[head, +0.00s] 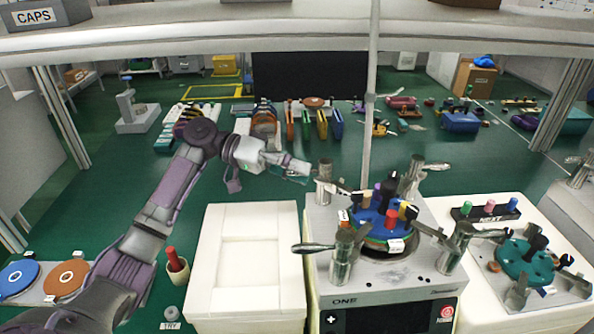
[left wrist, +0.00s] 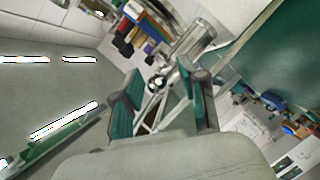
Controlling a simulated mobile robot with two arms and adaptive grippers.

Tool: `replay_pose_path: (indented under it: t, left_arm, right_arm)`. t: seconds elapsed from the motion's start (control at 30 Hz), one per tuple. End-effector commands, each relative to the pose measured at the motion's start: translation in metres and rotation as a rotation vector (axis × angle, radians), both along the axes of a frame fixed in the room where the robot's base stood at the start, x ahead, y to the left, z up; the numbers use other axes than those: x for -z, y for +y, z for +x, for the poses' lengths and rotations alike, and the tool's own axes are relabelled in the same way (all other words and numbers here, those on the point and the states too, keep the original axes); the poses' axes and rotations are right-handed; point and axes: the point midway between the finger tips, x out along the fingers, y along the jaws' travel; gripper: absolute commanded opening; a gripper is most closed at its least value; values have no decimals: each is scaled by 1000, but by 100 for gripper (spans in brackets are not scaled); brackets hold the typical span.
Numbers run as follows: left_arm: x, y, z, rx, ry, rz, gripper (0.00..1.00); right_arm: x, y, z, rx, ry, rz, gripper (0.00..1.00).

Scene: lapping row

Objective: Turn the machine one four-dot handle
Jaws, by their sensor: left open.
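Machine one (head: 345,301), a pale box labelled ONE, stands at centre right. Several chrome posts with lever handles surround its blue plate (head: 366,215). My left gripper (head: 300,171) is open beside the back-left post (head: 324,187). In the left wrist view, the chrome post (left wrist: 198,40) and a shiny rounded handle end (left wrist: 157,84) appear beyond and between the teal fingers of my left gripper (left wrist: 165,98); contact cannot be told. The front-left handle (head: 316,248) points left and the back-right handle (head: 438,166) points right. Dark dots show on the machine top, but the four-dot mark cannot be identified. My right gripper is out of view.
A vertical pole (head: 368,120) rises behind the machine. A shelf (head: 200,37) crosses above. A white box (head: 249,225) stands left of the machine. A second machine (head: 515,306) with a teal plate stands at right, beside a NEXT rack (head: 487,215).

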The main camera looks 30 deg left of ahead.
Motion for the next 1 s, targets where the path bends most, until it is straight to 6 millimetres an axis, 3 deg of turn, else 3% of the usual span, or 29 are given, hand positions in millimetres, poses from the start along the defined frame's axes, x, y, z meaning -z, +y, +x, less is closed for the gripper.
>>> replay_pose_path:
  t: [0.17, 0.6, 0.8, 1.0]
  left_arm:
    - [-3, 15, -2, -5, 0, 0, 42]
    - [-22, 98, -17, -2, -1, 0, 42]
    - [-25, 114, -20, -2, 1, 0, 42]
    - [-25, 116, -20, 1, 0, 0, 42]
  right_arm:
    - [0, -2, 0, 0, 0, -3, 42]
    - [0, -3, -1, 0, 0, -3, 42]
    - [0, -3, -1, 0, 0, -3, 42]
    - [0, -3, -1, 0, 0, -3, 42]
